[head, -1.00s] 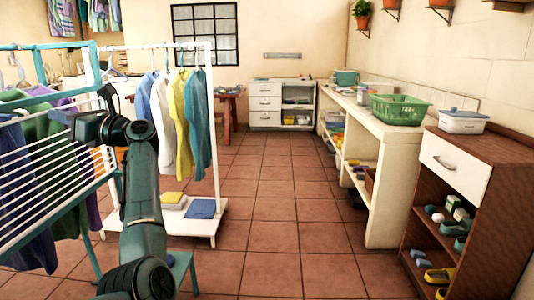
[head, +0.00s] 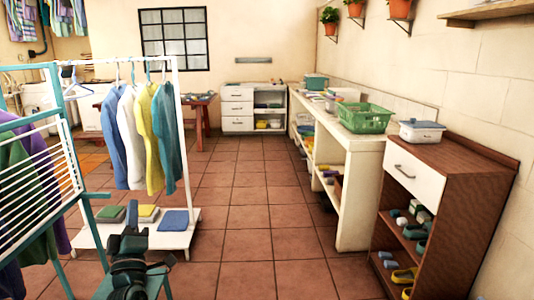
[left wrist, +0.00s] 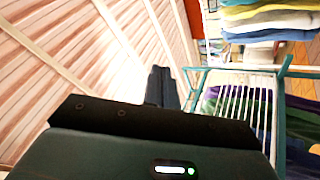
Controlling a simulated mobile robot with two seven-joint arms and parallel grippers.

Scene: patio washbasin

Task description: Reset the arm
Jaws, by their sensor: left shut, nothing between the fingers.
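My left arm is at the bottom left of the head view, with its dark left gripper (head: 131,217) pointing upward and away from me. The gripper is in front of the low white rack base. In the left wrist view the gripper's fingers (left wrist: 161,86) are together, with nothing between them. My right gripper is not in view.
A white garment rack (head: 184,130) with hanging shirts and a teal drying rack (head: 66,140) stand at left. Folded cloths (head: 174,220) lie on the rack base. A brown cabinet (head: 460,190) and a white counter (head: 352,185) line the right. The tiled floor (head: 260,220) between is clear.

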